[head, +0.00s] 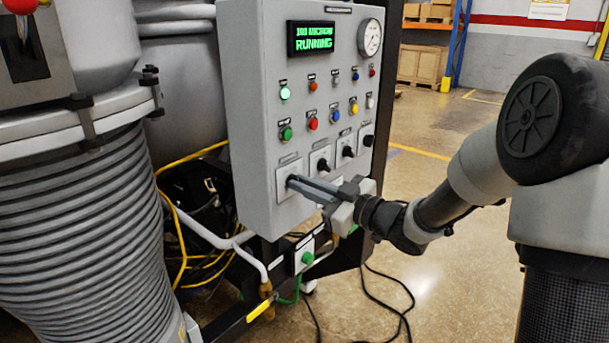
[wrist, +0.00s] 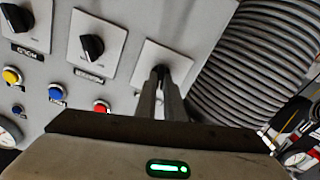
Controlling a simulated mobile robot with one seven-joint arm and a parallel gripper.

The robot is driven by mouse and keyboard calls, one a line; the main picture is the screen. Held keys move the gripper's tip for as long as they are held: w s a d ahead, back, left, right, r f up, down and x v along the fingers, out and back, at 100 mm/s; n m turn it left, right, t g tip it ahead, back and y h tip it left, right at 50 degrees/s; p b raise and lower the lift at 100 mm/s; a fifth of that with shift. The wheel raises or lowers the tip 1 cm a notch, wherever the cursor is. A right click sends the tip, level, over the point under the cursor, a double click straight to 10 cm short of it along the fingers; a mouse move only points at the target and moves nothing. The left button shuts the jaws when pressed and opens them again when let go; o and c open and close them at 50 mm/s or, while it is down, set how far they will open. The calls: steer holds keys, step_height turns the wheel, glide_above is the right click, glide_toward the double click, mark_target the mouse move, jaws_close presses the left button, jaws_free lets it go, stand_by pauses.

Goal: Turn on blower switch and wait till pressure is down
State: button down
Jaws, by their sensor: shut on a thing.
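The grey control panel (head: 248,110) has a row of black rotary switches on white plates along its lower part. My gripper (head: 296,182) reaches in from the right, its fingers shut on the leftmost rotary switch. In the wrist view my gripper (wrist: 161,84) closes around that black switch knob (wrist: 160,71), which is mostly hidden between the fingers. Its label is not readable. The display (head: 312,38) shows green text; the lower line reads RUNNING and the upper line, in microns, is hard to read. A round pressure gauge (head: 370,37) sits beside it, needle too small to read.
Other rotary switches (head: 322,165) sit close to the right of the held one. Coloured buttons and lamps (head: 313,124) fill the panel above. A ribbed grey hose (head: 85,220) stands left. Pipes and a yellow-handled valve (head: 258,310) are below. Open floor (head: 450,280) lies right.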

steer(key=shift+w+d+m+p, duration=0.1)
steer(key=shift+m+p, duration=4.4)
steer(key=shift+p, duration=0.25)
steer(key=shift+f, duration=0.1)
steer(key=c, duration=1.9)
jaws_free()
steer(key=shift+o, duration=0.2)
steer(key=shift+d, duration=0.1)
steer(key=v, duration=1.7)
